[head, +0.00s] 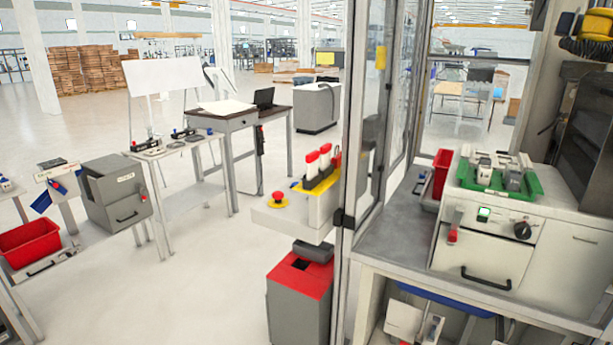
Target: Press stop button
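A red mushroom-shaped stop button (278,196) on a yellow base sits on a light grey shelf (297,225), left of the glass-panelled frame near the middle of the head view. Its red top is uncovered and in plain sight. Neither of my grippers shows in the head view, and nothing touches the button.
A grey bin with a red top (300,275) is below. A metal frame post (346,200) stands to the right, before a machine (500,240). Open floor (200,280) lies left.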

